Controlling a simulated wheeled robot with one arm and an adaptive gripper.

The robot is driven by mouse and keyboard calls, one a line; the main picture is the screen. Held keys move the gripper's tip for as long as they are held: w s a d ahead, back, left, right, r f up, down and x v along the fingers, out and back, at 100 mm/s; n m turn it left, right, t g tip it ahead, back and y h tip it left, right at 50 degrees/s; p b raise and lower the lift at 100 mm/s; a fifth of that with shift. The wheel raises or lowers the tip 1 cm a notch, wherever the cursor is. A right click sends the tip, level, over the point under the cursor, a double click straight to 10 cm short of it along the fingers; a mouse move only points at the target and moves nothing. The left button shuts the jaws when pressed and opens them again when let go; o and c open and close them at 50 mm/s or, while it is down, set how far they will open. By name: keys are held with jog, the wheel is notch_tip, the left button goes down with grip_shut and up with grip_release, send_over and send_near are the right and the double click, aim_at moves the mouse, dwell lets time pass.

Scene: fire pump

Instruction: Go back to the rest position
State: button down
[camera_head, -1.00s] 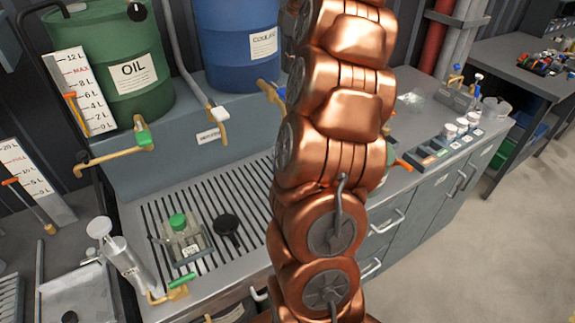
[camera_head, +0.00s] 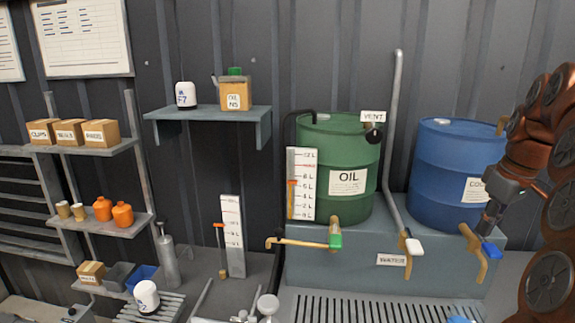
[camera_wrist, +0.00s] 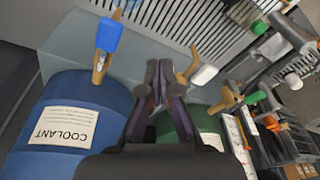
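My gripper (camera_head: 487,226) is in front of the blue coolant drum at the right of the head view, pointing down and left near the blue-handled tap (camera_head: 475,248). In the wrist view my gripper (camera_wrist: 158,68) has its fingertips together with nothing seen between them. The tap (camera_wrist: 107,42) shows there to the left of the fingers, and I see a gap between them in that view. My copper-coloured arm comes in from the right edge of the head view.
The blue coolant drum (camera_head: 445,160) and green oil drum (camera_head: 335,150) stand on a grey ledge (camera_head: 345,275). A white-handled tap (camera_head: 411,246) and green-handled tap (camera_head: 333,238) stick out forward. A wall shelf (camera_head: 205,113) holds two containers. More shelves are at the left.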

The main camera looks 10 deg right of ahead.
jog(key=s+a+f+g, duration=0.1)
jog(key=s+a+f, duration=0.2)
jog(key=a, duration=0.8)
jog(key=s+a+f+g, duration=0.1)
jog(key=s+a+f, duration=0.15)
jog(key=a, duration=0.75)
jog(key=s+a+f+m, duration=0.1)
jog(key=s+a+f, duration=0.4)
jog(key=s, duration=0.4)
jog(key=s+a+f+m+g, duration=0.1)
jog(key=s+a+f, duration=0.3)
jog(key=s+f, duration=0.4)
jog(key=shift+s+a+m+g+h, duration=0.3)
jog(key=shift+s+a+h, duration=0.1)
jog(key=shift+s, duration=0.15)
jog(key=shift+s, duration=0.1)
